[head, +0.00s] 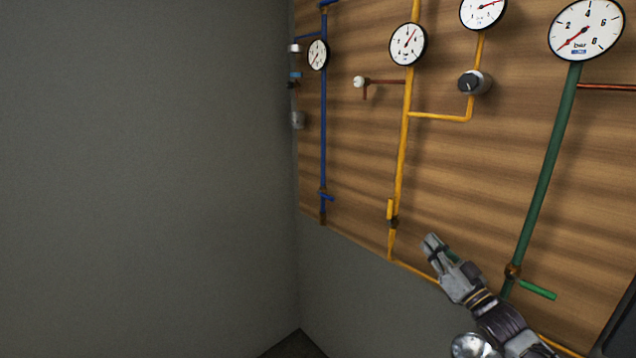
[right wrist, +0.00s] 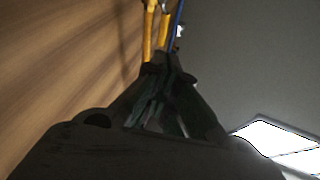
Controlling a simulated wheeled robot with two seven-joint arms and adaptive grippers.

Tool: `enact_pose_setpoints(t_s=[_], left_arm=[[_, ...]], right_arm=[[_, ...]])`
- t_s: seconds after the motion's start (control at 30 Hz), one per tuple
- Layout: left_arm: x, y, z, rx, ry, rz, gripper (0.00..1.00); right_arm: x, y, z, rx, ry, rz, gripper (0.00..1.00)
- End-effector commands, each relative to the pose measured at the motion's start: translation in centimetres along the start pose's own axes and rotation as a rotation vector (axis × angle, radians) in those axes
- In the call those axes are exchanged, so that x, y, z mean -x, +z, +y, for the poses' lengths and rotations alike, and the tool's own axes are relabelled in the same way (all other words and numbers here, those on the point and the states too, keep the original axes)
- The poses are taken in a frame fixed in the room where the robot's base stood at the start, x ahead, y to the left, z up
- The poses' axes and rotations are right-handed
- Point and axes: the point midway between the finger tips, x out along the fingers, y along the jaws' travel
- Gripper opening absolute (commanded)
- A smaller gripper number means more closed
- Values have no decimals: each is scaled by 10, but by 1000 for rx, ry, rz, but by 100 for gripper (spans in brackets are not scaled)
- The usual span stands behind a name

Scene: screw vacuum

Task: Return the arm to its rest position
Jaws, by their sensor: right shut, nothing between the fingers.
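My right gripper (head: 432,243) comes in from the lower right in the head view, in front of the lower part of the wooden panel (head: 480,170). Its fingers are closed together with nothing between them. It is near the lower yellow pipe and left of the green pipe (head: 545,185). In the right wrist view the dark gripper (right wrist: 168,75) points up along the panel, with yellow and blue pipes beyond its tips. My left gripper is not in view.
Several round gauges (head: 586,30) top the pipes. A black knob (head: 474,83) sits on a yellow branch. Valve levers show: yellow (head: 390,208), blue (head: 328,198) and green (head: 538,290). A bare grey wall (head: 140,180) fills the left, with free room before it.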

Motion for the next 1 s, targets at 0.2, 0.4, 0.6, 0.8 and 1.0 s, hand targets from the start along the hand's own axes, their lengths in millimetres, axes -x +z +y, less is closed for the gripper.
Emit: enact_pose_setpoints(t_s=[0.2, 0.4, 0.6, 0.8, 1.0], left_arm=[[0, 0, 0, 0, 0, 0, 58], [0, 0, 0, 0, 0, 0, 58], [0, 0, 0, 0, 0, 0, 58], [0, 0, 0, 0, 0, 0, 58], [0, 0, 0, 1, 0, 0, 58]], right_arm=[[17, 54, -18, 7, 83, -157, 0], [38, 97, -33, 21, 151, -307, 0], [65, 135, -50, 36, 210, -461, 0], [98, 166, -67, 50, 259, -619, 0], [134, 191, -85, 60, 300, -779, 0]])
